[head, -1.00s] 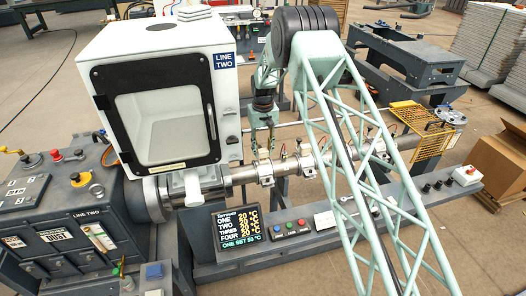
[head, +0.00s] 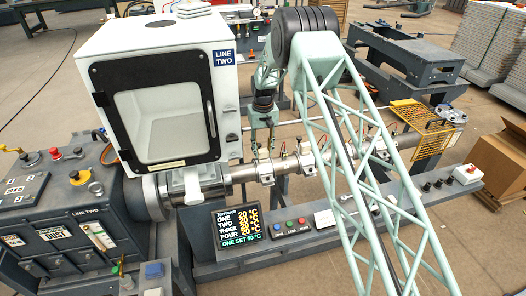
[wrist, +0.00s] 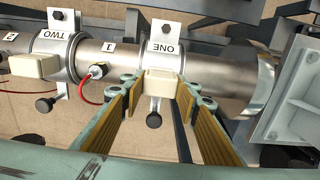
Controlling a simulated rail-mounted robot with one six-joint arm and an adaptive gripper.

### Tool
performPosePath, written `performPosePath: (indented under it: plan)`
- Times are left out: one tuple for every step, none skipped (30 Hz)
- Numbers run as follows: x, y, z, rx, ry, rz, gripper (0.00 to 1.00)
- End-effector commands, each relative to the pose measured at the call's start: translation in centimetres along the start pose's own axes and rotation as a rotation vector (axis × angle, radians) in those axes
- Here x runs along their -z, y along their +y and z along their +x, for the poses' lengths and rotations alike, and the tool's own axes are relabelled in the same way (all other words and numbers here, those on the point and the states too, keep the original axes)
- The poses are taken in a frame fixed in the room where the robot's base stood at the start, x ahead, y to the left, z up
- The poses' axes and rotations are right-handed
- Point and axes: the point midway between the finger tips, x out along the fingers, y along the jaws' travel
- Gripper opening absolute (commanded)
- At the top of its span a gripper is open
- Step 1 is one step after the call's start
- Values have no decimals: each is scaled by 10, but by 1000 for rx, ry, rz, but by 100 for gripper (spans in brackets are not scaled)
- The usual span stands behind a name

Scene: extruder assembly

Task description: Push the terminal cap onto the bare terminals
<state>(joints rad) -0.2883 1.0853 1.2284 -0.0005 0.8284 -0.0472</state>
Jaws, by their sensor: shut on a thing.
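A cream terminal cap (wrist: 159,82) sits between my gripper's fingertips, in front of the heater band labelled ONE (wrist: 159,55) on the steel barrel. My gripper (wrist: 160,90) is shut on the cap, its yellow-padded fingers on either side. The cap is at the band's near face; I cannot tell whether it is fully seated. The bare terminals are hidden behind it. In the head view my gripper (head: 263,150) points down at the barrel's left part. A similar cream cap (wrist: 34,65) is on the band labelled TWO (wrist: 60,45).
A probe with a red lead (wrist: 96,72) stands between the bands. Dark knobs (wrist: 153,120) hang below them. In the head view a white cabinet (head: 160,50) stands close left of my gripper. A temperature display (head: 238,226) is in front of the barrel (head: 243,173).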

Motion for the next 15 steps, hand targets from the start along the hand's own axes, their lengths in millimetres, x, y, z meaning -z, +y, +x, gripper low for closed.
performPosePath:
  plan:
    - [0,0,1,0,0,0,18]
    - [0,0,1,0,0,0,18]
    - [0,0,2,0,0,0,18]
    - [0,0,2,0,0,0,18]
    - [0,0,2,0,0,0,18]
    - [0,0,3,0,0,0,18]
    - [0,0,3,0,0,0,18]
    - [0,0,4,0,0,0,18]
    - [0,0,4,0,0,0,18]
    - [0,0,5,0,0,0,18]
    - [0,0,5,0,0,0,18]
    - [0,0,5,0,0,0,18]
    - [0,0,6,0,0,0,18]
    - [0,0,6,0,0,0,18]
    - [0,0,7,0,0,0,18]
